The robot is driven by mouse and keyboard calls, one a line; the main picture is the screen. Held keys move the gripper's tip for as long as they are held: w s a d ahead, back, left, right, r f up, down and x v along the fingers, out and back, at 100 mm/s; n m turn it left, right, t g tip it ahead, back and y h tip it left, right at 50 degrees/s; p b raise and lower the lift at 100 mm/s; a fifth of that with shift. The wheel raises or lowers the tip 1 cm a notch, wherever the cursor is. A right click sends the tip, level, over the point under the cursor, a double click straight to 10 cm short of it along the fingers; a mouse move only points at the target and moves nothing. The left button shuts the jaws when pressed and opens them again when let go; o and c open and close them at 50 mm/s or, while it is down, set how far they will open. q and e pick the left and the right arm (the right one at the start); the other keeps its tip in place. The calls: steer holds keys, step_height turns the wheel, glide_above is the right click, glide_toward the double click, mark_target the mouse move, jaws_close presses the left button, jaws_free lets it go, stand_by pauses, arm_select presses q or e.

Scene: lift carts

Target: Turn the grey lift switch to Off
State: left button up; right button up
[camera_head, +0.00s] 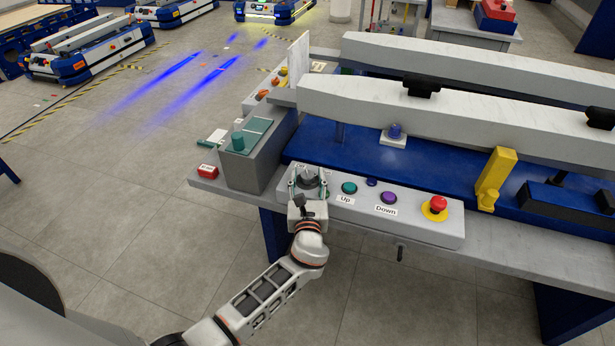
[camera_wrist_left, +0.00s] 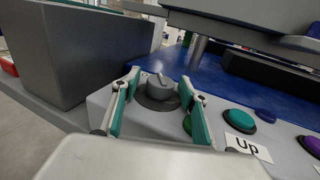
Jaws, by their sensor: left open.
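The grey lift switch (camera_head: 309,174) is a round knob at the left end of the light grey control panel (camera_head: 425,232). In the left wrist view the switch (camera_wrist_left: 160,87) shows a raised grip bar on a dark round base. My left gripper (camera_head: 308,182) is open, its two green-padded fingers on either side of the knob. In the left wrist view the left gripper (camera_wrist_left: 159,92) shows a gap between each finger and the knob. A small label beside the switch is partly hidden, so its setting is unclear. My right gripper is not in view.
Right of the switch are a green Up button (camera_head: 349,188), a purple Down button (camera_head: 388,198) and a red emergency button (camera_head: 438,204). A grey box (camera_head: 257,150) stands close on the left. The blue lift bed (camera_head: 440,165) lies behind the panel. Floor in front is clear.

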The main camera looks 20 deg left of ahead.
arm_select(q)
steer(key=v, duration=1.2)
steer(key=s+a+f+n+g+h, duration=0.2)
steer(key=s+f+n+g, duration=0.1)
steer(key=s+f+n, duration=0.3)
steer(key=s+a+f+n+g+h, duration=0.1)
steer(key=s+f+n+g+h, duration=0.1)
steer(key=s+f+n, duration=0.55)
steer(key=s+a+f+n+g+h, duration=0.1)
steer(key=s+n+h, duration=0.3)
steer(key=s+n, duration=0.4)
steer(key=f+n, duration=0.1)
steer(key=n, duration=0.5)
steer(key=shift+n+g+p, duration=0.3)
steer(key=shift+n+p, duration=0.05)
steer(key=shift+s+a, duration=0.1)
steer(key=shift+s, duration=0.05)
